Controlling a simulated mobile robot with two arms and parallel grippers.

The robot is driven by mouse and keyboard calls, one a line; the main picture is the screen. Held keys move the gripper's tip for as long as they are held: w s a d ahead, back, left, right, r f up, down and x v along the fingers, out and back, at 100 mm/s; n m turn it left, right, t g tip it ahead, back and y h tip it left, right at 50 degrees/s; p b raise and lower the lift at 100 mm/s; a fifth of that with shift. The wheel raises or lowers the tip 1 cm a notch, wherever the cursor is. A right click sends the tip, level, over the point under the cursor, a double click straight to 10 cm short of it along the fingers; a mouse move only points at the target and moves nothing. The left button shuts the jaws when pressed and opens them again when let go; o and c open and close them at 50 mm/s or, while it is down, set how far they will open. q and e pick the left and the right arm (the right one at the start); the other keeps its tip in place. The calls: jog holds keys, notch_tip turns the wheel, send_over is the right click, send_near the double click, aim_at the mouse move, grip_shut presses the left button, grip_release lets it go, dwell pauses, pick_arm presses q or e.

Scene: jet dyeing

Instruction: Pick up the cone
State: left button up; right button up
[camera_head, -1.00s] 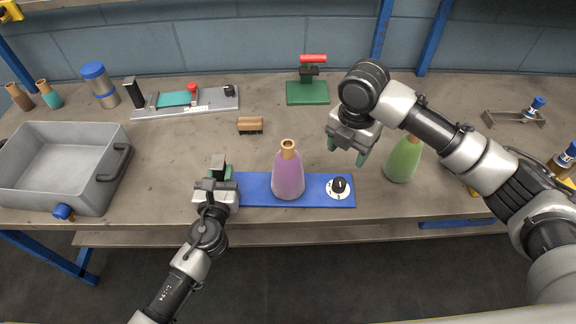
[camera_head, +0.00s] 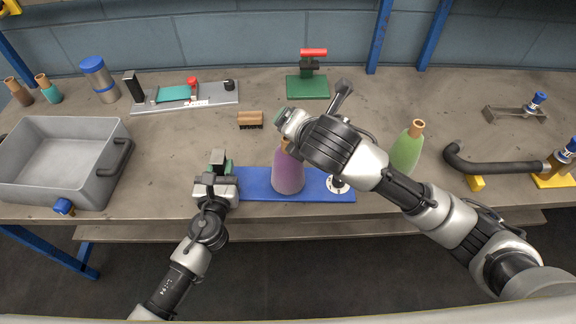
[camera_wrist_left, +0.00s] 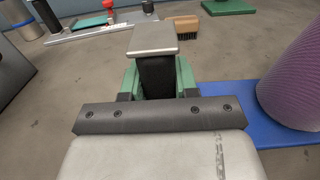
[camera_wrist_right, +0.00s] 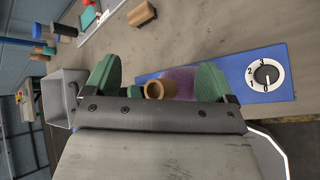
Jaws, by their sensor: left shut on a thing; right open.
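A purple cone (camera_head: 289,172) with a tan tip stands upright on a blue plate (camera_head: 255,186). My right gripper (camera_head: 286,131) is above the cone and partly hides its tip. In the right wrist view, its green fingers (camera_wrist_right: 157,80) are spread, with the tan tip (camera_wrist_right: 160,89) showing between them. Whether they touch it is unclear. My left gripper (camera_head: 217,166) is shut on a black post with a grey metal cap (camera_wrist_left: 153,38) at the plate's left end. A green cone (camera_head: 407,152) stands to the right, partly behind my right arm.
A grey bin (camera_head: 118,136) stands at the left. A brush (camera_head: 250,119) and a green stand with a red handle (camera_head: 308,88) lie behind the plate. A dark bent pipe (camera_head: 500,168) is at the right. A dial (camera_wrist_right: 266,75) sits on the plate's right end.

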aim_at(288, 163)
jog(key=shift+s+a+f+n+t, duration=0.1)
jog(key=shift+s+f+n+t, duration=0.25)
jog(key=shift+s+t, duration=0.3)
jog(key=s+f+n+t, duration=0.3)
jog(key=s+n+t, duration=0.4)
jog(key=s, duration=0.4)
jog(key=shift+n+g, duration=0.45)
jog(key=shift+w+a, duration=0.3)
jog(key=shift+w, duration=1.65)
jog(key=shift+w+a, duration=0.35)
jog(key=shift+w, duration=1.65)
jog(key=shift+w+a, duration=0.3)
jog(key=shift+w, duration=1.65)
jog(key=shift+c, duration=0.3)
jog(key=shift+r, duration=0.1)
jog(key=c, duration=1.4)
